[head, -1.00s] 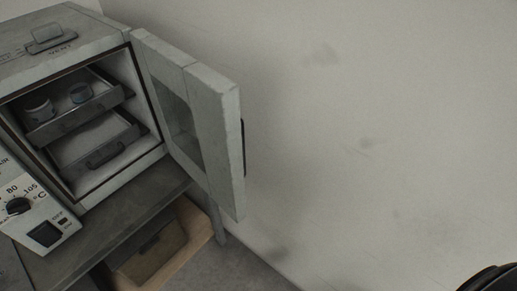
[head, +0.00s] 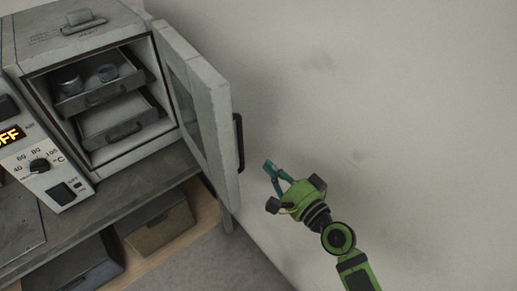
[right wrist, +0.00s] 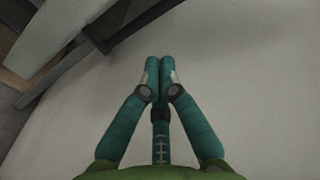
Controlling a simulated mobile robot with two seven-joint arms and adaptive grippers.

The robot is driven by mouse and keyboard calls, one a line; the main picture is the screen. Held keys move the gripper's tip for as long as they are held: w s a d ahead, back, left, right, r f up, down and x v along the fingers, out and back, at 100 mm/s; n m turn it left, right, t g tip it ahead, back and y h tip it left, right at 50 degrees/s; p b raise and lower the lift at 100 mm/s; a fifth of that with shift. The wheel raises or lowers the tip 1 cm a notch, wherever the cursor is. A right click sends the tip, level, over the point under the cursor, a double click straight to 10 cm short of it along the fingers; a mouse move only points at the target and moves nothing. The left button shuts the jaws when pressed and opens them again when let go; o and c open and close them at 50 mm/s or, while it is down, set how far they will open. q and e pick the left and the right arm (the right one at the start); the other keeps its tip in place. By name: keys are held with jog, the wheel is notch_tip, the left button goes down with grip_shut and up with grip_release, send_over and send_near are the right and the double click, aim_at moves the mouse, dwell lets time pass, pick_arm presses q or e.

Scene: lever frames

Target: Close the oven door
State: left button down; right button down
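The oven (head: 110,165) is a grey-white box on a bench at the left of the head view. Its door (head: 207,115) is hinged at the oven's right side and stands wide open. A dark handle (head: 239,142) is on the door's outer face. My right gripper (head: 268,164) is to the right of the handle, apart from it, with bare wall around it. In the right wrist view its teal fingers (right wrist: 159,68) are together, with nothing seen between them. My left gripper is not in view.
Two pull-out trays (head: 100,88) are inside the oven; small round containers (head: 70,82) sit on the upper one. The control panel (head: 45,165) is at the left. Drawers or bins (head: 155,222) are under the bench (head: 130,205). The wall (head: 400,90) on the right is clear.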

jog(key=x, duration=0.7)
jog(key=shift+p, duration=0.45)
